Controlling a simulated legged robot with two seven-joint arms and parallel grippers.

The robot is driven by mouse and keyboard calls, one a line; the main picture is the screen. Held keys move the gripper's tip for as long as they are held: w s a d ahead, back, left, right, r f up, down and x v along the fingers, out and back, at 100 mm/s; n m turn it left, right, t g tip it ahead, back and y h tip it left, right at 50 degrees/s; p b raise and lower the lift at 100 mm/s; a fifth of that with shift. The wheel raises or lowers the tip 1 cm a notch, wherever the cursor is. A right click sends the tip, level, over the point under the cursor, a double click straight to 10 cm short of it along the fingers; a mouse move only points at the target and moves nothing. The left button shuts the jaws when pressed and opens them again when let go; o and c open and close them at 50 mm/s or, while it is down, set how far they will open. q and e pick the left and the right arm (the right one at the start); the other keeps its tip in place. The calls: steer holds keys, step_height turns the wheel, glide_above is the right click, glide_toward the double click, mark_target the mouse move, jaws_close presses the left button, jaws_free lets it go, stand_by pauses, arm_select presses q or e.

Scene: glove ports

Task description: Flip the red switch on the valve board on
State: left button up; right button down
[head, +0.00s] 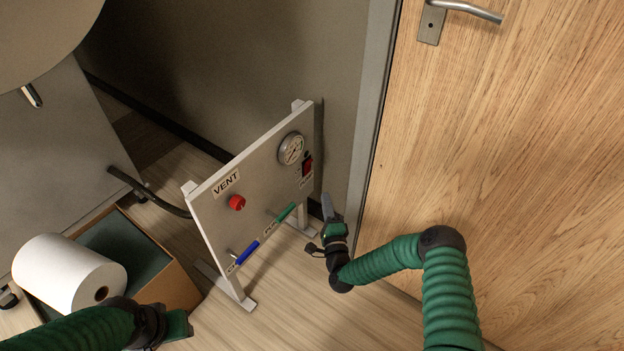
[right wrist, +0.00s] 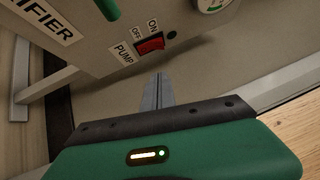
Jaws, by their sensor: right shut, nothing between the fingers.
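The valve board (head: 215,214) stands upright on feet on the floor. Its red switch (head: 307,165) is near the right edge, below the gauge. The right wrist view shows the switch (right wrist: 150,44) close up, with OFF, ON and PUMP labels beside it; I cannot tell which way it is set. My right gripper (head: 326,205) is shut and empty, just below and right of the switch. In the right wrist view its fingertips (right wrist: 158,76) point toward the switch with a gap between. My left gripper (head: 178,326) is at the bottom left, its fingers not discernible.
The board also carries a gauge (head: 291,149), a red knob (head: 237,202), a green handle (head: 286,213) and a blue handle (head: 247,252). A wooden door (head: 520,170) is at the right. A cardboard box (head: 165,281) and a white roll (head: 65,272) are at the left.

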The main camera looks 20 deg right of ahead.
steer(key=b, duration=0.4)
glide_toward(310, 166)
steer(key=w+d, duration=0.3)
steer(key=shift+w+a+r+b, duration=0.2)
steer(key=shift+w+a+b, duration=0.5)
steer(key=shift+w+a, duration=0.2)
steer(key=shift+w+a+r, duration=0.2)
steer(key=shift+w+r, duration=0.05)
steer(key=shift+w, duration=0.1)
